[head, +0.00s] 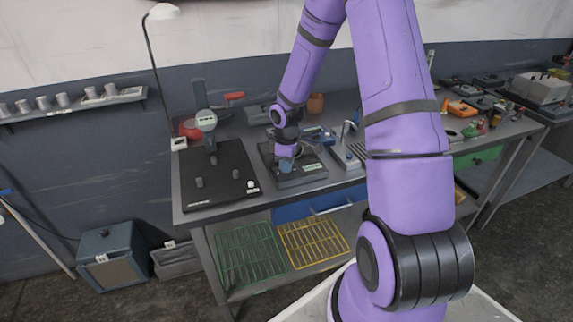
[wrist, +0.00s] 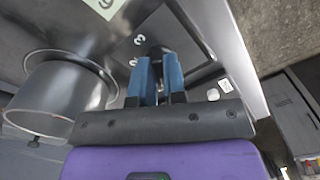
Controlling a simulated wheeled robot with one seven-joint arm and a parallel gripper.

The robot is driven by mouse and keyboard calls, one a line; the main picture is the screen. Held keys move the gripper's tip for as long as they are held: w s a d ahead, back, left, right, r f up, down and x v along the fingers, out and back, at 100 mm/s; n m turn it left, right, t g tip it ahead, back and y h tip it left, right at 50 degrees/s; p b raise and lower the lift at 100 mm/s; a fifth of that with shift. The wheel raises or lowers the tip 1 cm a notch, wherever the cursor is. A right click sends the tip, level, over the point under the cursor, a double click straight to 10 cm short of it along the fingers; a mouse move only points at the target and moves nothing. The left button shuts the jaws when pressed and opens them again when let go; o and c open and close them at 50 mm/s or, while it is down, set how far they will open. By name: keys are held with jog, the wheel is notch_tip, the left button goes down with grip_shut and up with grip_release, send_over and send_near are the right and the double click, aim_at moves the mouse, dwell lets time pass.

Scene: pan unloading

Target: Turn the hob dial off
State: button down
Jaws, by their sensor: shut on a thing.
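The hob (head: 312,171) is a dark, low unit on the workbench, and my gripper (head: 285,166) is lowered to its front edge. In the wrist view my gripper's two blue fingers (wrist: 161,72) are closed on the dark hob dial (wrist: 158,51), at the black panel with pale marks around it. The fingers cover most of the dial, so its pointer and setting cannot be read. A shiny metal pan (wrist: 68,88) stands on the hob to the left of the fingers in the wrist view.
A black board (head: 225,162) with several small knobs and a gauge lies to the left of the hob. A grey device (head: 345,158) stands close to its right. A green rack (head: 250,255) and a yellow rack (head: 312,243) lie on the lower shelf.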

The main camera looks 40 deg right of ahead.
jog(key=n, duration=0.6)
dwell(0.6)
jog(key=c, duration=1.2)
grip_release()
notch_tip(320, 180, up, 11)
jog(key=shift+f, duration=0.1)
